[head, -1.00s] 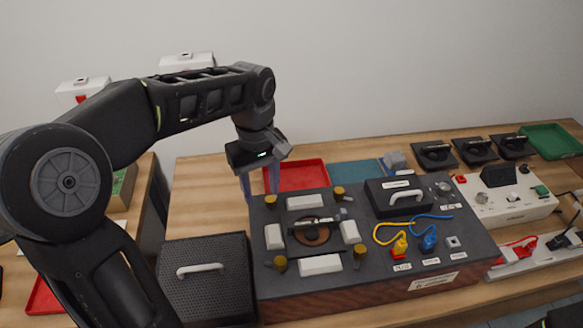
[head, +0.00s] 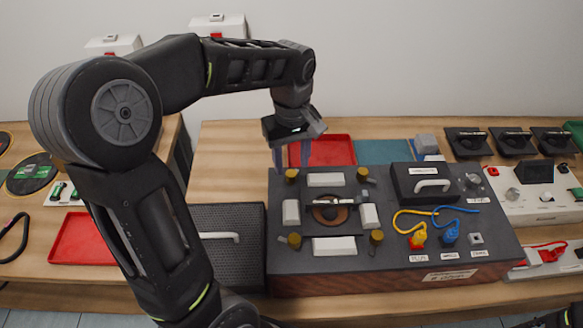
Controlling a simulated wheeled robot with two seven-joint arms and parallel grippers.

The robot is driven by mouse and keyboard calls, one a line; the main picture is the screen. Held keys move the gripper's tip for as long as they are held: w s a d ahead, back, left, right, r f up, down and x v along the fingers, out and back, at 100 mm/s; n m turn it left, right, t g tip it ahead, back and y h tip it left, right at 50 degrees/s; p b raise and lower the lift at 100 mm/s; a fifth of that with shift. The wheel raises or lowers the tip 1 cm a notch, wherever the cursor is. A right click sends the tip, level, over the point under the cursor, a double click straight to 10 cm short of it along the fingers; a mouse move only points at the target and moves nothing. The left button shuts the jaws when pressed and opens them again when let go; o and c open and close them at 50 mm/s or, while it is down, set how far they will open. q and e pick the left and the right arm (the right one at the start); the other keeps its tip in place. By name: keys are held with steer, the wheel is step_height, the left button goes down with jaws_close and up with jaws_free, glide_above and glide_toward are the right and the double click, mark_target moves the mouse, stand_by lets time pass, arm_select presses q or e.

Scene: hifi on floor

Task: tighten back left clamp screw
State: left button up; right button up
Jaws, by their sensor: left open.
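A dark hifi unit (head: 340,270) carries several brass clamp screws around a round copper-coloured part (head: 330,214) with white blocks about it. The back left clamp screw (head: 291,175) is upright at the unit's back left corner. My left gripper (head: 292,157) points down with its fingers apart, just above or behind this screw. I cannot tell whether the fingers reach around it. The other screws are at back right (head: 362,174), front left (head: 294,240) and front right (head: 376,237). My right gripper is not in view.
A red tray (head: 330,150) lies behind the unit, close to the gripper. A black perforated box (head: 240,255) with a white handle stands left of the unit. Yellow and blue cables (head: 405,215) lie on its right part. Bare wooden table (head: 225,165) shows at back left.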

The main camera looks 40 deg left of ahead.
mark_target(291, 173)
arm_select(q)
steer(key=shift+f, duration=1.7)
steer(key=shift+c, duration=0.3)
jaws_close()
